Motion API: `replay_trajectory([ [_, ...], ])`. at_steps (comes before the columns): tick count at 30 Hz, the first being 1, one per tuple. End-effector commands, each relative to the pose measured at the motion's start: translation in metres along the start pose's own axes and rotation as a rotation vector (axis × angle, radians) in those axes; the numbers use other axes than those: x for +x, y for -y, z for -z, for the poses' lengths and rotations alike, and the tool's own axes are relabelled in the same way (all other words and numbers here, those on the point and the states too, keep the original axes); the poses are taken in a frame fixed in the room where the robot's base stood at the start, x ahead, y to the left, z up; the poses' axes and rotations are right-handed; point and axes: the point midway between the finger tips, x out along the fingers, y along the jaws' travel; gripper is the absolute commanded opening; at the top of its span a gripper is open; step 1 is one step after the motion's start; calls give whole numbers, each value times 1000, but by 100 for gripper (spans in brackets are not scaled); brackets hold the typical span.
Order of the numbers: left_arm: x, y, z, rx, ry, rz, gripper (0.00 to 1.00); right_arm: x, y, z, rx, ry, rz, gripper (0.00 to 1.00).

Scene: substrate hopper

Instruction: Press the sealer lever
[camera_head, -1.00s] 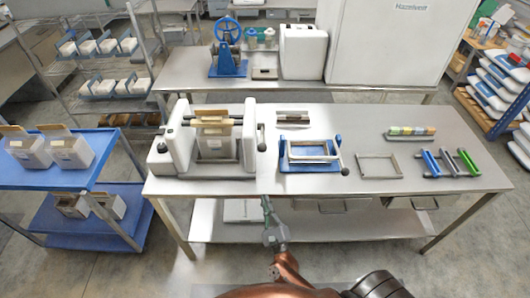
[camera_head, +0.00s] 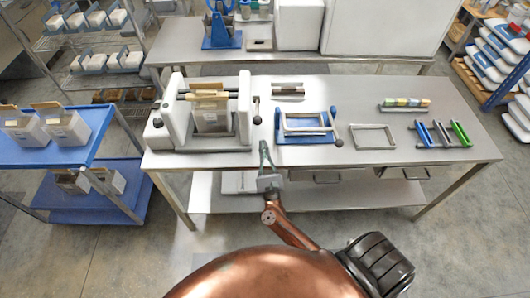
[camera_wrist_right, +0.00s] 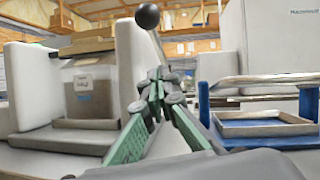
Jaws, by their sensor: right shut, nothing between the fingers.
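The sealer (camera_head: 243,143) is a white machine at the left of the bench, with a pale bag (camera_head: 212,119) between its side walls. Its lever has a black ball knob (camera_head: 257,120) at the sealer's right side. In the right wrist view the knob (camera_wrist_right: 148,16) stands high on a thin rod, above the fingertips. My right gripper (camera_head: 264,144) is shut and empty, just in front of the knob at the bench's front edge. In the right wrist view its green-padded fingers (camera_wrist_right: 161,76) overlap the lower rod; I cannot tell if they touch. My left gripper is not in view.
A blue fixture (camera_head: 307,138) with a frame and dark handle stands right of the lever. A flat metal frame (camera_head: 373,149) and coloured bars (camera_head: 439,146) lie further right. A blue cart (camera_head: 84,154) with boxes stands left. The bench's front edge is close under my gripper.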

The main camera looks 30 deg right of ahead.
Motion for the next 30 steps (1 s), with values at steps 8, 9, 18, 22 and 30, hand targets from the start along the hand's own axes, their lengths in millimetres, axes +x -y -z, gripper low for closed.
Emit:
replay_trajectory([
  [8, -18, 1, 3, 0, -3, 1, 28, 55, 0, -10, 1, 2, 0, 0],
  [9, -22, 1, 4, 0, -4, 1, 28, 59, 0, -15, 2, 2, 0, 0],
  [18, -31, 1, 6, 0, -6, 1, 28, 74, 0, -28, -1, 0, -1, 0],
  [22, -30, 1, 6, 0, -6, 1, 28, 74, 0, -28, -1, 0, -1, 0],
  [30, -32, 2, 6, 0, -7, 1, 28, 74, 0, -29, -1, -3, -1, 0],
])
